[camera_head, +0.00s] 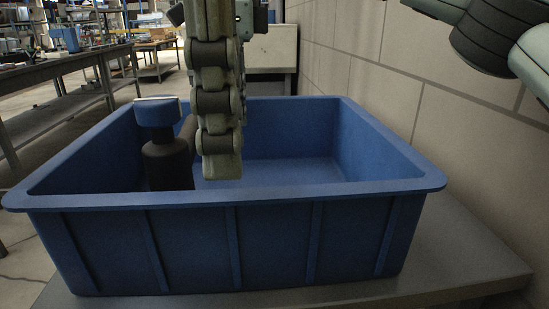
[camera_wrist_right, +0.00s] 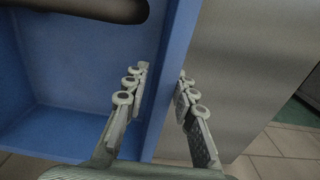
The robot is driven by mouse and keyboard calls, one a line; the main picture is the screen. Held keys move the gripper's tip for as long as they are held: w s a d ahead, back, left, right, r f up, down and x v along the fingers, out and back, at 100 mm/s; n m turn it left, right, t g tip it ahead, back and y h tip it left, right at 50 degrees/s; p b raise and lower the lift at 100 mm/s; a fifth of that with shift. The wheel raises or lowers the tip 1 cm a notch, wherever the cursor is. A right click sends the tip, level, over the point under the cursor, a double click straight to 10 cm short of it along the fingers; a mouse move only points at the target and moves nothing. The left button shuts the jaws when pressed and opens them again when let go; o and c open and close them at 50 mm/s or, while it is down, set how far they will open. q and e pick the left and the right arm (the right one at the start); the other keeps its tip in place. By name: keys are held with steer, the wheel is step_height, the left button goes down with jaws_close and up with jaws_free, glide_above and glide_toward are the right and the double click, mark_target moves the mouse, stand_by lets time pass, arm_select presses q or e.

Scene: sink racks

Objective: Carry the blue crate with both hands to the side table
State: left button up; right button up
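The blue crate (camera_head: 290,240) sits upright on a grey tabletop in the head view, its open top facing up. In the right wrist view my right gripper (camera_wrist_right: 163,70) is open, one finger on each side of the blue crate's wall (camera_wrist_right: 182,30); a gap shows between the fingers and the wall. The side table cannot be identified with certainty.
A dark object with a blue top (camera_head: 168,165) stands inside the crate at the left. The grey tabletop (camera_head: 470,265) has bare room at the right, beside a block wall (camera_head: 450,110). A workbench (camera_head: 50,75) stands at the back left.

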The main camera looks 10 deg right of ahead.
step_height(320, 180, up, 8)
steer(key=shift+f, duration=0.15)
steer(key=shift+s, duration=0.1)
